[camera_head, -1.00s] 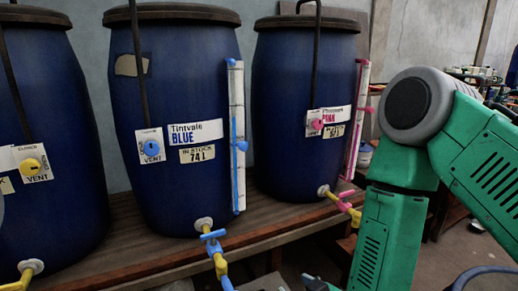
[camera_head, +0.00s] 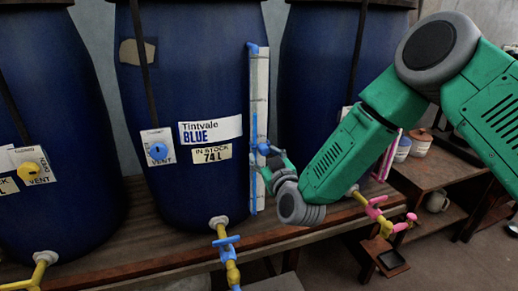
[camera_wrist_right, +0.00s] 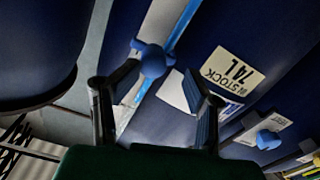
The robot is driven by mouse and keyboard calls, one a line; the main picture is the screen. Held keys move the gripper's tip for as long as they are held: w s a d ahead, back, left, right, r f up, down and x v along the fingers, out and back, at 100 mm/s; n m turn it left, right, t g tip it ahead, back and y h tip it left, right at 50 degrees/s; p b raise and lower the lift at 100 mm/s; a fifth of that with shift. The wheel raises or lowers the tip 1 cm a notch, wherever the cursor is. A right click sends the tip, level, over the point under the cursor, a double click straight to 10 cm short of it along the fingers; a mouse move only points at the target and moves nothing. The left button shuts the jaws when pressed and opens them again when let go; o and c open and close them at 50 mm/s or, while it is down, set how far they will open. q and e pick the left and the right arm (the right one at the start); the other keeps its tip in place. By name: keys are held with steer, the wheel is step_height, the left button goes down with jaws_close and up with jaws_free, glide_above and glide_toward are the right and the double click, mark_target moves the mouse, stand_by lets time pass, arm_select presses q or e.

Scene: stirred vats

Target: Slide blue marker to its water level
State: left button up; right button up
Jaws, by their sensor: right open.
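The blue marker (camera_head: 264,148) is a round knob on the white gauge strip (camera_head: 262,90) of the blue vat (camera_head: 190,85). The strip carries an upright sight tube with blue in it; I cannot tell the exact water level. My right gripper (camera_head: 272,161) is at the marker, partly covering the strip there. In the right wrist view the marker (camera_wrist_right: 152,60) sits between and slightly beyond the open fingertips (camera_wrist_right: 162,73), with no clear contact. My left gripper is out of view.
The blue vat's vent knob (camera_head: 158,151) and its tap (camera_head: 226,252) are left of and below the gripper. The pink tap (camera_head: 375,208) is under my right forearm. More vats stand on both sides along the wooden bench (camera_head: 165,247).

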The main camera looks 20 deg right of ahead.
mark_target(267, 151)
steer(key=w+d, duration=0.2)
steer(key=shift+w+d, duration=0.3)
steer(key=shift+w+a, duration=0.1)
steer(key=shift+a, duration=0.85)
steer(key=shift+a+r, duration=0.1)
steer(key=shift+a, duration=0.3)
steer(key=c, duration=0.4)
steer(key=shift+a, duration=0.15)
jaws_close()
steer(key=shift+d, duration=0.45)
steer(key=shift+d+r, duration=0.1)
steer(key=shift+d, duration=0.2)
steer(key=r+p, duration=0.1)
steer(key=r, duration=0.2)
steer(key=r+p, duration=0.4)
steer(key=r, duration=0.1)
steer(key=shift+a+r, duration=0.35)
steer(key=shift+a, duration=0.05)
steer(key=shift+d, duration=0.35)
steer(key=shift+o, duration=2)
jaws_free()
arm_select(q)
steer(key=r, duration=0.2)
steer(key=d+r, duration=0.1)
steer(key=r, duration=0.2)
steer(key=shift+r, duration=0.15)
